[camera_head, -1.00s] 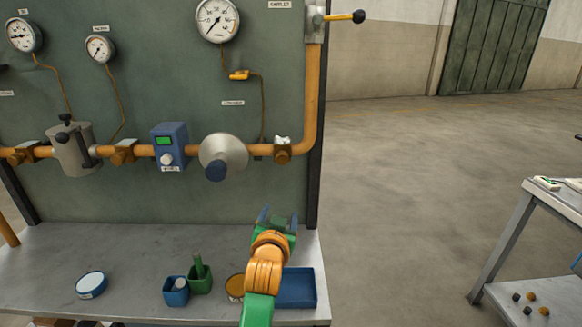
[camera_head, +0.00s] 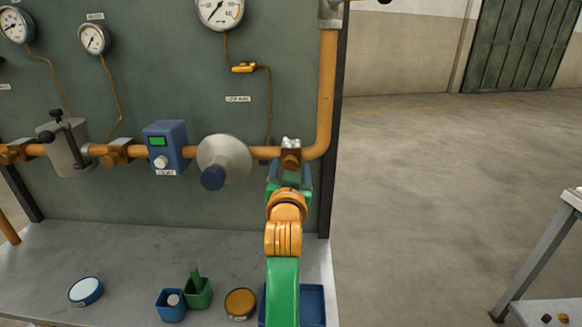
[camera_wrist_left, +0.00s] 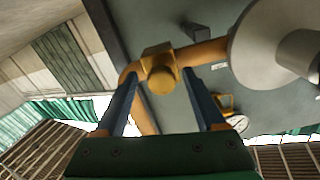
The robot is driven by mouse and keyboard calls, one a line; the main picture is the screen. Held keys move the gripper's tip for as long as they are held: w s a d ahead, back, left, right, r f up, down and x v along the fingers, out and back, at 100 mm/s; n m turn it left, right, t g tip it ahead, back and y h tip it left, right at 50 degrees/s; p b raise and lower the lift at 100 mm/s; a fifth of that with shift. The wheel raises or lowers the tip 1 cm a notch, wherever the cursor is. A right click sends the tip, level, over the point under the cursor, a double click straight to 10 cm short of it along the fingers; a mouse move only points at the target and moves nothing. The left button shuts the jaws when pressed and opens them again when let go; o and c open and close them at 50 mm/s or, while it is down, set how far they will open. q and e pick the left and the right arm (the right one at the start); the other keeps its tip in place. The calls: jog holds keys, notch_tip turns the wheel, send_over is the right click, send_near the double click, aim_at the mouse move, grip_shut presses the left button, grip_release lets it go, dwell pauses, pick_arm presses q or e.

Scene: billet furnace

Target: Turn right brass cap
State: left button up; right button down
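The right brass cap (camera_head: 290,161) is a round knob on the front of a brass fitting at the right end of the horizontal pipe. It also shows in the left wrist view (camera_wrist_left: 162,80), ahead of and between the finger lines. My left gripper (camera_head: 289,174) is at the cap, just below and in front of it in the head view. Its two blue fingers are apart, one on each side of the cap; contact is not visible. My right gripper is not in view.
The orange pipe (camera_head: 327,95) bends upward right of the cap. A grey disc with a blue knob (camera_head: 213,177) is left of it. A blue tray (camera_head: 312,305), a brass lid (camera_head: 240,303) and small cups lie on the bench below.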

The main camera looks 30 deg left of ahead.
pick_arm(q)
jog(key=shift+s+d+r, duration=0.3)
jog(key=shift+s+r, duration=0.05)
jog(key=shift+s, duration=0.2)
jog(key=c, duration=0.3)
jog(key=shift+s+d+r, duration=0.1)
jog(key=shift+s+r, duration=0.05)
jog(key=shift+s, duration=0.05)
jog(key=c, duration=0.4)
grip_shut()
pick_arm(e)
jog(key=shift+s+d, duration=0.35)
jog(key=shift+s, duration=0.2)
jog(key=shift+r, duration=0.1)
